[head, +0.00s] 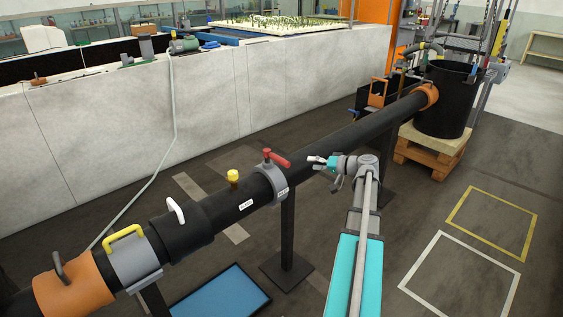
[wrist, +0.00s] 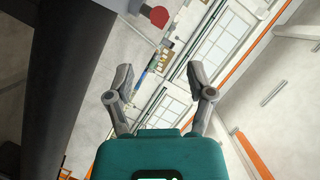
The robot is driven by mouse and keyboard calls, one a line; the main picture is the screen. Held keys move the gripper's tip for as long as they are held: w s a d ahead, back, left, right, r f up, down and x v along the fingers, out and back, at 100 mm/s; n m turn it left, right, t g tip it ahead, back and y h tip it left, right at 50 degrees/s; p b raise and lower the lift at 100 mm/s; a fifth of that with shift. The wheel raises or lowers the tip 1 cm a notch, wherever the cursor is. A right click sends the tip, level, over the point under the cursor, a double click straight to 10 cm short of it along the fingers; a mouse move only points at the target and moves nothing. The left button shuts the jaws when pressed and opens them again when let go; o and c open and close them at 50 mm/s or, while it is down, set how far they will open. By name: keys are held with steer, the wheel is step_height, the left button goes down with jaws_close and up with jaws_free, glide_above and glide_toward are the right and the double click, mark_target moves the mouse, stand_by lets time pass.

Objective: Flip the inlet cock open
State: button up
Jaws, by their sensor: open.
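The cock with a red lever handle (head: 279,159) sits on a grey collar (head: 271,178) around the black pipe. Its lever sticks out to the right, slanting slightly down, towards my gripper. The small label below it is too small to read. My gripper (head: 318,161) is open and empty, a short way right of the red lever and apart from it. In the wrist view, the open fingers (wrist: 158,78) have nothing between them. A round red end, apparently of the lever (wrist: 158,16), shows beyond them near the top edge.
The long black pipe (head: 354,129) runs diagonally to a black tank (head: 444,100) on a pallet; in the wrist view a dark pipe (wrist: 55,70) fills the left side. A yellow knob (head: 233,176) and white handle (head: 176,212) stand nearer. The floor to the right is open.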

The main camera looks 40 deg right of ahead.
mark_target(281, 161)
steer(key=shift+w, duration=0.1)
steer(key=b+x, duration=0.3)
steer(key=x, duration=1)
steer(key=shift+w+a+f, duration=0.1)
steer(key=shift+w+f, duration=0.05)
steer(key=shift+w, duration=0.15)
